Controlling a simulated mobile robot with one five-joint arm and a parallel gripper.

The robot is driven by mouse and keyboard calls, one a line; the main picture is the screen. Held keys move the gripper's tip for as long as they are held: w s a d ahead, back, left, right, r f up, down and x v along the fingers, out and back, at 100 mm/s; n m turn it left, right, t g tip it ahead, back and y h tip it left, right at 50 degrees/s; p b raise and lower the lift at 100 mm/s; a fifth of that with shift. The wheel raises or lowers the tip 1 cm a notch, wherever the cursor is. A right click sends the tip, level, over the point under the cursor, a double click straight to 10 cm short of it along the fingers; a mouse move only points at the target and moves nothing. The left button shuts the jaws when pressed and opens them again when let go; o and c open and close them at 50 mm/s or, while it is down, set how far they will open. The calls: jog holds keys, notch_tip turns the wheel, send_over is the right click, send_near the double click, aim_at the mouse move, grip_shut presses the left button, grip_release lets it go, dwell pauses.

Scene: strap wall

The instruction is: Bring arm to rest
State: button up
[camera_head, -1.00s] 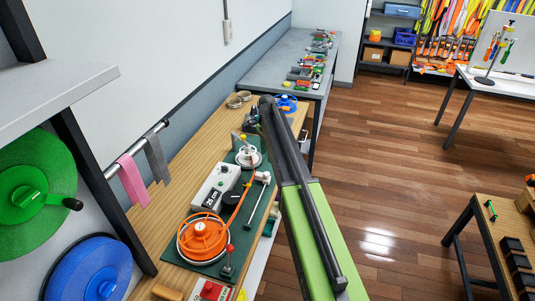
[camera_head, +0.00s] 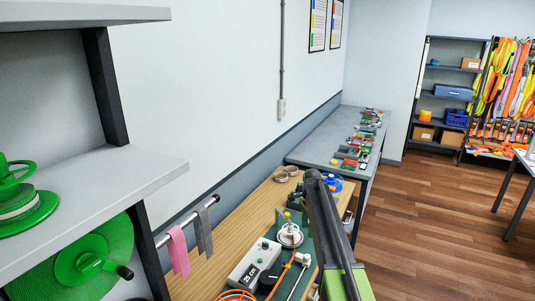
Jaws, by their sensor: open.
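My arm (camera_head: 332,240), with a black upper link and a green lower part, rises from the bottom edge right of the middle. Its black link leans up and left, and its rounded top end stands in front of the wooden workbench's right edge. My gripper cannot be made out; no jaws or fingertips show. I cannot tell whether the arm touches anything on the bench.
The wooden workbench (camera_head: 235,230) carries a green mat with a white box (camera_head: 254,262) and a white reel (camera_head: 290,235), left of my arm. A grey shelf (camera_head: 80,195) with green reels fills the left. A grey bench (camera_head: 325,138) stands behind. Wooden floor (camera_head: 420,235) at right is clear.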

jog(key=s+a+f+n+b, duration=0.2)
jog(key=s+n, duration=0.3)
jog(key=s, duration=0.6)
jog(key=s+a+f+n+b, duration=0.2)
jog(key=s+f+n+b, duration=0.2)
jog(key=s, duration=0.7)
jog(key=s+a+f+n+b, duration=0.2)
jog(key=s+f+n, duration=0.3)
jog(key=s, duration=0.6)
jog(key=shift+n+b, duration=0.55)
jog(key=shift+n, duration=0.05)
